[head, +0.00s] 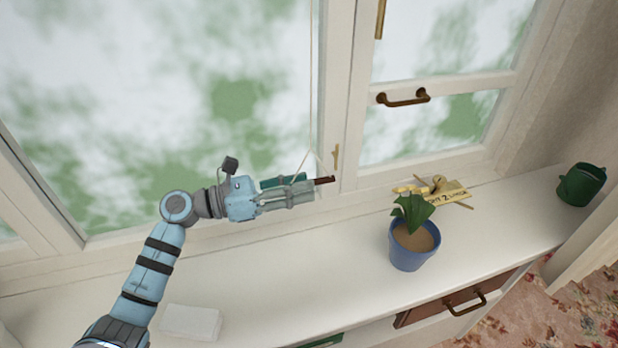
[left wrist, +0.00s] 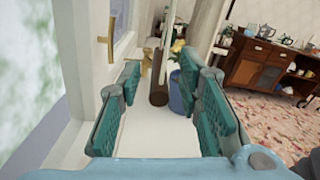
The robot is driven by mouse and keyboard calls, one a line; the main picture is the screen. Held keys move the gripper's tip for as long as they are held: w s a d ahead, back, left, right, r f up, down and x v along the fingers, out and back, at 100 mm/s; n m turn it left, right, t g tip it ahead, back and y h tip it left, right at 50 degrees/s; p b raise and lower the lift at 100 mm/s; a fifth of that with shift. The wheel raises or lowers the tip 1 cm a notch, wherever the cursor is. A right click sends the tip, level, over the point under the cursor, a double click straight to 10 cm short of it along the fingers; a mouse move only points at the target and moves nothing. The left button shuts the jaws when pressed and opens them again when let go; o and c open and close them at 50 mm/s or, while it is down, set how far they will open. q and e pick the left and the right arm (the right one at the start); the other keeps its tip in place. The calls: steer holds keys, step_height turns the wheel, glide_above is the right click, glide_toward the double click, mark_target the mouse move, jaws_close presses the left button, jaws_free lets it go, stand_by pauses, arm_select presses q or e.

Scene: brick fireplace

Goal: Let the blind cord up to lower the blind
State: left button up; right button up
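A thin pale blind cord (head: 310,80) hangs down in front of the window and splits into slack strands near my left gripper. A dark brown cord pull (head: 325,180) shows just past the fingertips. My left gripper (head: 308,187) is above the sill, its fingers apart. In the left wrist view, the brown pull (left wrist: 158,92) is in the gap between the teal finger pads, with clear space on both sides. A brass cleat (head: 336,157) is on the window post beside the gripper; it also shows in the wrist view (left wrist: 107,40). The blind itself is not visible.
A white block (head: 191,321) lies at the left front and a green can (head: 581,184) stands far right. A brown drawer (head: 470,300) is below.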

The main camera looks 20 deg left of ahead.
arm_select(q)
steer(key=shift+x, duration=1.3)
steer(key=shift+c, duration=0.4)
steer(key=shift+f, duration=0.1)
jaws_close()
steer(key=shift+a, duration=0.1)
